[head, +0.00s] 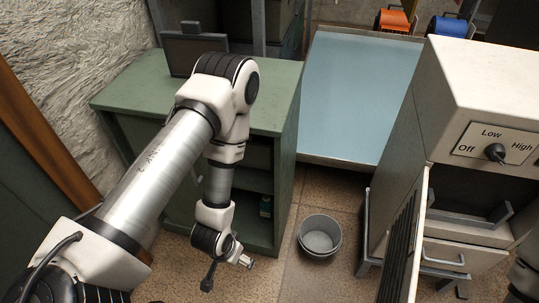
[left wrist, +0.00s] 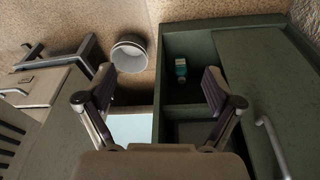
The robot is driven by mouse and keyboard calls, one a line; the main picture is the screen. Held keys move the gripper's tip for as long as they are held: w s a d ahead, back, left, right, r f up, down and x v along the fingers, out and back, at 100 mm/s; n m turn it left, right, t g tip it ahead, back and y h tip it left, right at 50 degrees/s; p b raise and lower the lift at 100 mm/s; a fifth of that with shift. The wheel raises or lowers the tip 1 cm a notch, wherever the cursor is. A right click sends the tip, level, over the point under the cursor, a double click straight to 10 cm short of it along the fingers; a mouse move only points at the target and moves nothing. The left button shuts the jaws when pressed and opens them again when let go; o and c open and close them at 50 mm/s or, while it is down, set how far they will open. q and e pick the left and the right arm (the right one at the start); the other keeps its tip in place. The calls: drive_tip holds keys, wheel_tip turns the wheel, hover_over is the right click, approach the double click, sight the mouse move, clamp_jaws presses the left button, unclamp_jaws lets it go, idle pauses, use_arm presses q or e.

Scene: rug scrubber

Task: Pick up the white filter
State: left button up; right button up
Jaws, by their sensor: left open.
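I cannot make out a white filter for certain in either view. My left gripper (head: 228,272) hangs low in front of the green cabinet in the head view. Its two fingers are spread apart with nothing between them, as the left wrist view also shows (left wrist: 157,95). The beige machine (head: 482,85) at the right has a dial set near Low and an open front with a dark inside. What lies deep inside it is hidden. My right gripper does not show.
The green cabinet (head: 268,92) has open shelves with a small teal-and-white bottle (left wrist: 180,68). A round grey bin (head: 320,236) stands on the floor between cabinet and machine. A pale blue table (head: 358,95) is behind. The machine's open door (head: 403,245) juts forward.

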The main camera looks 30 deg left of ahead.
use_arm(q)
drive_tip(key=w+a+f+t+b, duration=0.2)
drive_tip(key=w+f+t+b, duration=0.1)
drive_tip(key=w, duration=0.4)
wheel_tip(320, 180, up, 7)
drive_tip(key=n+t+y+b, duration=0.2)
drive_tip(key=t+y+b, duration=0.2)
drive_tip(key=t+b, duration=1.2)
hover_over(247, 151)
drive_tip(key=b, duration=0.4)
drive_tip(key=g, duration=0.4)
drive_tip(key=shift+a+f, duration=0.15)
drive_tip(key=shift+a, duration=0.05)
drive_tip(key=shift+w, duration=0.1)
